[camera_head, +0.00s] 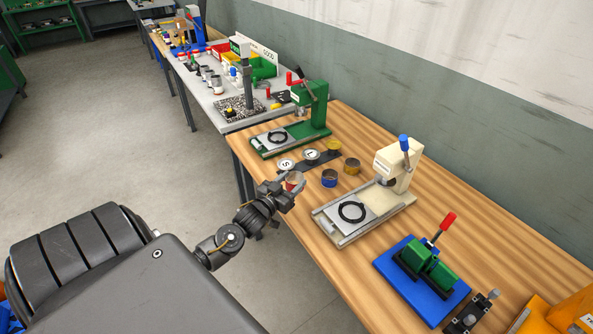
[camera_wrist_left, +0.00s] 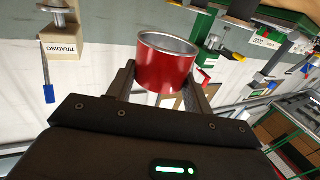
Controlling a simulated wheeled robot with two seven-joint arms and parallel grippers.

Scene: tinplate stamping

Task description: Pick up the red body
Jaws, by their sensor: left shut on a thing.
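The red body (camera_wrist_left: 162,70) is an open, hollow red cylinder with a bare metal rim and inside. In the left wrist view it sits between the two fingers of my left gripper (camera_wrist_left: 160,90), which are shut on its sides. In the head view my left gripper (camera_head: 290,187) is at the near edge of the wooden table, and only a little of the red body shows between its fingers. I cannot tell whether the red body touches the table. My right gripper is not in view.
A blue body (camera_head: 329,179) and a yellow body (camera_head: 351,166) stand just right of my left gripper. Behind them is a dark strip with round lids (camera_head: 311,155). A cream press (camera_head: 397,165) and a green press (camera_head: 312,112) stand on the wooden table (camera_head: 480,215).

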